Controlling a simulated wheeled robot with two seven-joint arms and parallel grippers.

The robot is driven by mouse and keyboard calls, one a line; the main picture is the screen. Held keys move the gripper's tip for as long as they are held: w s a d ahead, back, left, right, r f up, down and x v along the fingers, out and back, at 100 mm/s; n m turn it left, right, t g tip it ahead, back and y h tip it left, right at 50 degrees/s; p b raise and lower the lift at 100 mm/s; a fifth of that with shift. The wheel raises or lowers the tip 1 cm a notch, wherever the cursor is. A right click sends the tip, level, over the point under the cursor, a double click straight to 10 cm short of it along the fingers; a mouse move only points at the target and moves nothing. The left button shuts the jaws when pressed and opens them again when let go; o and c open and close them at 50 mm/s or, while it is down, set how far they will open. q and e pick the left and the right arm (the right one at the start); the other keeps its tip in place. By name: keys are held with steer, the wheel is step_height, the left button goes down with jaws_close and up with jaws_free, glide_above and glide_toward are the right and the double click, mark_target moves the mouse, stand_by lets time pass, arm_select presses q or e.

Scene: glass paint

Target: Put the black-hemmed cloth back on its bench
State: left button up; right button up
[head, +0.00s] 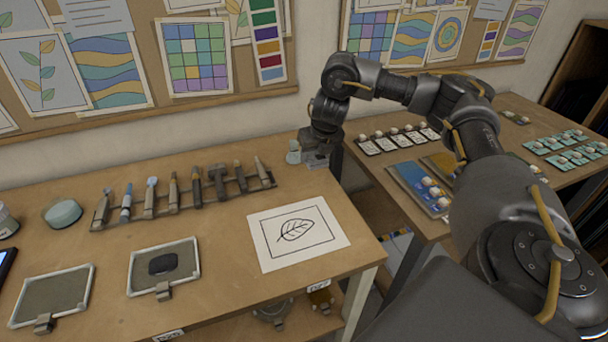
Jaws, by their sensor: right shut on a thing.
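My right gripper (316,158) is low at the back right corner of the left bench (220,225), by the wall. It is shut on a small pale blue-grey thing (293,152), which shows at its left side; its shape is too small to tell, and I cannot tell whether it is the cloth. Any black hem on it cannot be made out. My left gripper is not in view.
My right arm crosses above that bench.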

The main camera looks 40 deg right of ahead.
mark_target(310, 156)
steer(key=f, duration=0.1)
steer(key=w+f, duration=0.1)
steer(key=a, duration=0.1)
steer(key=shift+w+f+b, duration=0.25)
steer(key=shift+f+b, duration=0.05)
steer(key=shift+f, duration=0.1)
steer(key=shift+w+f, duration=0.2)
steer(key=shift+f, duration=0.05)
steer(key=shift+w+a+f, duration=0.1)
steer(key=shift+w+a, duration=0.05)
steer(key=shift+w, duration=0.05)
steer(key=shift+w+a+f, duration=0.1)
steer(key=shift+f, duration=0.55)
step_height(310, 156, down, 2)
steer(key=shift+w+f+p, duration=0.1)
steer(key=shift+f+p, duration=0.1)
steer(key=shift+p, duration=0.15)
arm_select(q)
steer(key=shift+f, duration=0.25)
arm_select(e)
steer(key=o, duration=0.9)
steer(key=shift+f, duration=0.1)
